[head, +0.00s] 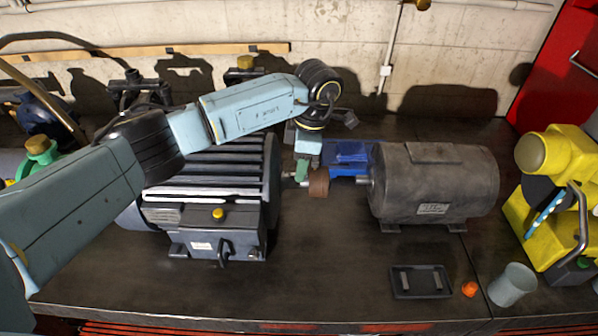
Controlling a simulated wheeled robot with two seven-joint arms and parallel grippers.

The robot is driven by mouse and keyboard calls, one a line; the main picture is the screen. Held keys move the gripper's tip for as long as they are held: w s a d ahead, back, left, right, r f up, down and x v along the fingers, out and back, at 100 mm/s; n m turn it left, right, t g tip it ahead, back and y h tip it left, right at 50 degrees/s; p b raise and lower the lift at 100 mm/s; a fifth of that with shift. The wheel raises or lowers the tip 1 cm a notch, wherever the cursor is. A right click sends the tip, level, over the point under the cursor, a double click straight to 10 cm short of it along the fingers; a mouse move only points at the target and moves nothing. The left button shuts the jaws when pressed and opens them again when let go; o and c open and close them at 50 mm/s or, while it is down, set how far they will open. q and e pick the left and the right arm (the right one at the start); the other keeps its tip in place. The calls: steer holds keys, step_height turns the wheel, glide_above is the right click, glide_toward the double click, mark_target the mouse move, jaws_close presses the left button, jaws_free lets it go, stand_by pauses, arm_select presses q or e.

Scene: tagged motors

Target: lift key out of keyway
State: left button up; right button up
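My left gripper (301,176) points down at the shaft end of the ribbed grey motor (212,180), left of a rusty brown coupling piece (319,183). A green part shows at its lower end. Its fingertips are small and partly hidden, so I cannot tell whether they are open or shut. A key and its keyway cannot be made out at the shaft. The shaft (363,181) of the dark grey motor (438,183) faces the coupling piece from the right. My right gripper is not in view.
A black tray (420,293) with two small metal bars lies on the front of the dark bench (330,270). An orange piece (469,289) and a grey cup (512,285) stand beside it. A blue object (348,153) is behind the shafts. A yellow machine (557,160) stands right.

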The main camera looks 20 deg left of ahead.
arm_select(q)
steer(key=shift+f, duration=0.65)
steer(key=c, duration=0.7)
jaws_close()
steer(key=shift+s, duration=0.2)
